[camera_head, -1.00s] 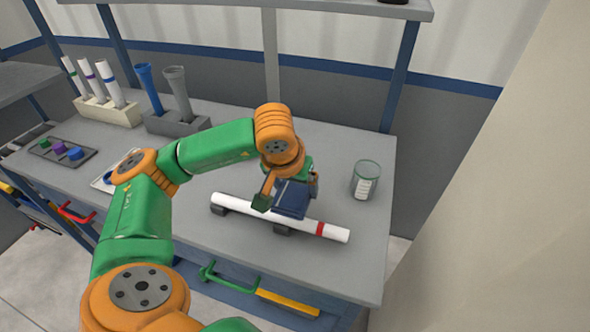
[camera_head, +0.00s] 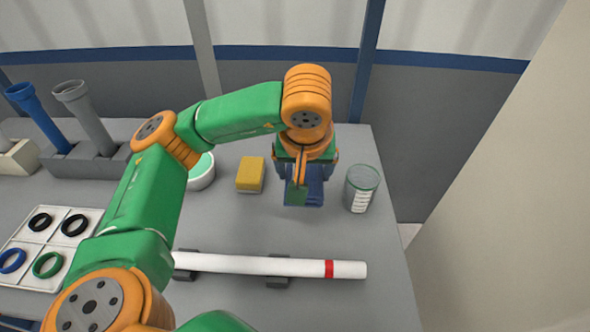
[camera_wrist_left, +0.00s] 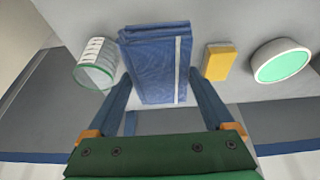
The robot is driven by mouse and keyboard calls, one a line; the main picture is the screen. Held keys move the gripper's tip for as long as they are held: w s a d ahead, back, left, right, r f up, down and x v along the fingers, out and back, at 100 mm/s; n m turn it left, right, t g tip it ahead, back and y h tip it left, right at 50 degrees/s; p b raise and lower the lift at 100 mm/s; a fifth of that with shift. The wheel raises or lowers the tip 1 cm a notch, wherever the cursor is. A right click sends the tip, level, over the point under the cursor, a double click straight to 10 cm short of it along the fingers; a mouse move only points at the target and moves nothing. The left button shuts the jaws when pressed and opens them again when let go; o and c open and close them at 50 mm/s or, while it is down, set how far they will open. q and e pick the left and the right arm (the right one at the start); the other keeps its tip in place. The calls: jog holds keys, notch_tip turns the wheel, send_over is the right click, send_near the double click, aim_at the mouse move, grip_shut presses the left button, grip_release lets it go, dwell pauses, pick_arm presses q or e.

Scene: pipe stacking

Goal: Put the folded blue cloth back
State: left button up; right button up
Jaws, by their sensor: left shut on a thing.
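The folded blue cloth (camera_head: 312,190) is at the back right of the table, between a yellow sponge and a clear cup. My left gripper (camera_head: 306,178) is over it, pointing down, and partly hides it. In the left wrist view the cloth (camera_wrist_left: 158,62) lies between the two fingers of my left gripper (camera_wrist_left: 160,85), which is shut on it. It is at or close above the tabletop; I cannot tell if it touches. My right gripper is not in view.
The yellow sponge (camera_head: 250,175) and a green-lined bowl (camera_head: 201,172) stand left of the cloth. The clear cup (camera_head: 361,189) stands close on its right. A white pipe with a red band (camera_head: 270,266) lies on supports in front. A ring tray (camera_head: 48,248) is at left.

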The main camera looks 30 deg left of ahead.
pick_arm(q)
jog(key=w+a+f+b, duration=0.2)
jog(key=w, duration=0.1)
jog(key=shift+w+a+f, duration=0.15)
jog(key=shift+w+f, duration=0.05)
jog(key=shift+f, duration=0.2)
jog(key=w+a+f, duration=0.1)
jog(key=f, duration=0.1)
jog(key=w+a+f, duration=0.1)
jog(key=w+a, duration=0.1)
jog(key=w+a+f+p, duration=0.1)
jog(key=w+f, duration=0.1)
jog(key=shift+a+f, duration=0.25)
jog(key=shift+f, duration=0.1)
notch_tip(320, 180, down, 3)
jog(key=shift+r+p, duration=0.2)
jog(key=shift+p, duration=0.1)
jog(key=shift+f, duration=0.35)
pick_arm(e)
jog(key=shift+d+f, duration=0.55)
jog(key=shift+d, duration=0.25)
pick_arm(q)
jog(key=shift+f, duration=0.15)
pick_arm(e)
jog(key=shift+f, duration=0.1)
